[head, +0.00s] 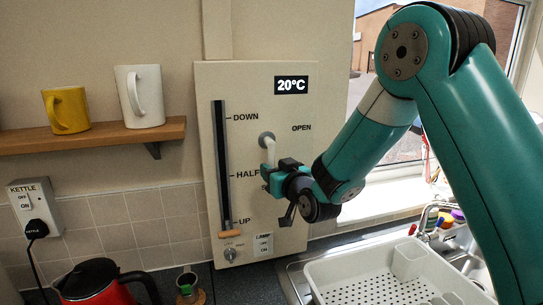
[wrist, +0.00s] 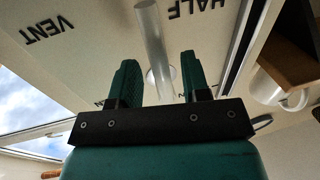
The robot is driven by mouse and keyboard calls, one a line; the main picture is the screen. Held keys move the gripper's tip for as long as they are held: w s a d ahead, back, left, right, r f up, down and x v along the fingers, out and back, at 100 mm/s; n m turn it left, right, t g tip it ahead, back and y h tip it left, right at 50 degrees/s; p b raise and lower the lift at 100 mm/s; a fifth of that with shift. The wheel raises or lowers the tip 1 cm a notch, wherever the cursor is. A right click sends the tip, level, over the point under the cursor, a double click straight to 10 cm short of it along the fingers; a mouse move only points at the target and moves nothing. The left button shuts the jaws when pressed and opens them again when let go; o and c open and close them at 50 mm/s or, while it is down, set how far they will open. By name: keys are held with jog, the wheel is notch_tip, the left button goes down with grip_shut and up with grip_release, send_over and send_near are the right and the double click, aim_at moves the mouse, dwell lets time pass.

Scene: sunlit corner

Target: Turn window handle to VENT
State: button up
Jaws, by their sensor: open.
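The white window handle (head: 268,148) is mounted on the cream panel, and its lever hangs down from a round pivot. My gripper (head: 271,172) is at the lever's lower part and hides its end. In the wrist view the open jaws (wrist: 158,62) stand either side of the white lever (wrist: 149,35); I cannot tell whether either finger touches it. The VENT label (wrist: 48,29) shows to the left in the wrist view, but my arm hides it in the head view. The OPEN label (head: 301,128) is right of the pivot. A label starting with S is partly covered by my gripper.
Left of the handle is a slider (head: 222,165) marked DOWN, HALF and UP, with its knob near UP. A LAMP switch (head: 263,245) sits below. A shelf (head: 95,138) holds two mugs. A red kettle (head: 95,283) and a white dish rack (head: 345,277) stand on the counter.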

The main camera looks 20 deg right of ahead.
jog(key=shift+w+a, duration=0.2)
jog(key=shift+w, duration=0.8)
grip_shut()
